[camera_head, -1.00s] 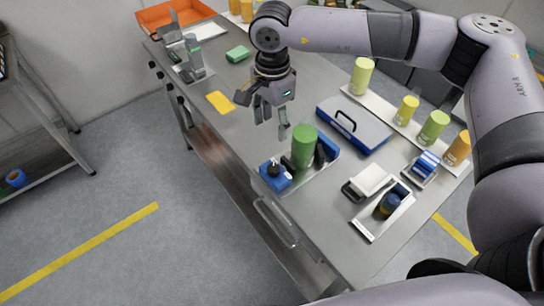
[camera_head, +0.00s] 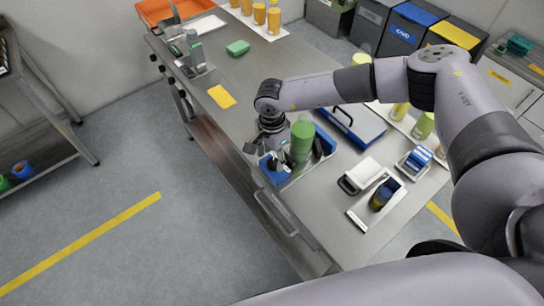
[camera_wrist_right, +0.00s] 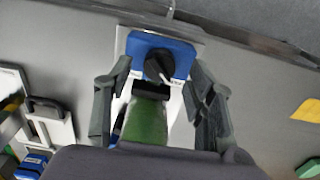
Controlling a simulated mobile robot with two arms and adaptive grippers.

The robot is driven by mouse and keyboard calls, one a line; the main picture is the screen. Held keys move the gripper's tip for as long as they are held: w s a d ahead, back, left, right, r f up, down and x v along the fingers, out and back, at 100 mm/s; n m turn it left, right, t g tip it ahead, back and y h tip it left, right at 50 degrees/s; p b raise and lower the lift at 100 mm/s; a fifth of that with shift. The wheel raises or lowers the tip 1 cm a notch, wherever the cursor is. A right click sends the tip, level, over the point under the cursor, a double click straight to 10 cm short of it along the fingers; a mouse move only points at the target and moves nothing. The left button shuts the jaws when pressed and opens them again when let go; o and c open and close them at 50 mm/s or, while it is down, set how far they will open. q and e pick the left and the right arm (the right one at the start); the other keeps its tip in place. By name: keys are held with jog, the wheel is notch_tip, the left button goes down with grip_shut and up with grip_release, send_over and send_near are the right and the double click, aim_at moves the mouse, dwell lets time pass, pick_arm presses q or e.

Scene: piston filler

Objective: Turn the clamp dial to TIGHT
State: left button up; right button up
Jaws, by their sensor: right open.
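The clamp dial is a black knob (camera_wrist_right: 158,66) with a pale pointer line, on a blue block (camera_wrist_right: 160,46) at the top middle of the right wrist view. Its lettering is too small to read. My right gripper (camera_wrist_right: 161,70) is open, with its fingers on either side of the knob and no visible grip on it. In the head view my right gripper (camera_head: 268,152) is low over the blue block (camera_head: 274,174), hiding most of the dial. A green cylinder (camera_head: 301,142) stands beside the block; it also shows between the fingers in the wrist view (camera_wrist_right: 146,122). My left gripper is out of view.
A blue-lidded case (camera_head: 356,127) lies to the right of the fixture. A white tray (camera_head: 362,218) holds a dark blue cylinder, near a white clamp-like piece (camera_head: 361,174). A yellow card (camera_head: 221,96) and a green block (camera_head: 238,47) lie on the bench, with bare metal around them.

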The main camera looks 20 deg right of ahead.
aim_at(273, 164)
jog(key=shift+f, duration=1.15)
jog(key=shift+c, duration=0.8)
jog(key=c, duration=1)
